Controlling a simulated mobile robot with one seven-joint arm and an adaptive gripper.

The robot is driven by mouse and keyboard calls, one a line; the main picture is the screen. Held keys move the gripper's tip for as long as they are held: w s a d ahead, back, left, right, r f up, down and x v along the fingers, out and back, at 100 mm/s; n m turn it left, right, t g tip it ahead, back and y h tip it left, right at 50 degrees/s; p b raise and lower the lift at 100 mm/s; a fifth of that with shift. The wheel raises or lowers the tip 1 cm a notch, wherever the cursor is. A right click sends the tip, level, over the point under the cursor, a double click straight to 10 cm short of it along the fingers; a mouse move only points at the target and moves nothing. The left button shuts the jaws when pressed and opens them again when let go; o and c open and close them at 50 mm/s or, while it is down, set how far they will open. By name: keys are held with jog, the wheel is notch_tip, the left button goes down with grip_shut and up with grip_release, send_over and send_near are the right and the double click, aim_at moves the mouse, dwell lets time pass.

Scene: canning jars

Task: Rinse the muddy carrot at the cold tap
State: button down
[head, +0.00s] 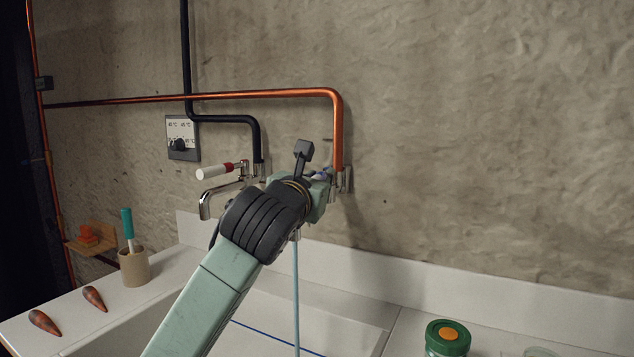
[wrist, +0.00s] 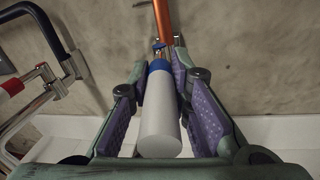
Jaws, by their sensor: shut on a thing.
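Two reddish-brown, carrot-shaped things, (head: 45,322) and (head: 95,298), lie on the white counter at the left in the head view. Dark patches on them look like mud. The blue-banded tap handle (wrist: 158,120), a pale grey cylinder, belongs to the tap under the copper pipe (head: 250,93). My gripper (wrist: 160,85) is shut on this handle, with a purple pad on each side. In the head view my wrist hides the handle and most of that tap. A thin bluish stream (head: 296,290) runs straight down below my gripper into the sink (head: 265,310).
A second tap with a red-banded white handle (head: 212,172) stands close left, under a black pipe (head: 222,118). A tan cup (head: 134,267) holds a green-handled tool. A green-lidded jar (head: 447,338) stands at front right. The wall is close behind the taps.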

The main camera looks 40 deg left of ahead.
jog(key=c, duration=1.5)
grip_release()
jog(key=shift+d, duration=0.1)
jog(key=shift+o, duration=0.2)
jog(key=shift+s, duration=0.1)
jog(key=v, duration=1.2)
jog(key=shift+f, duration=0.1)
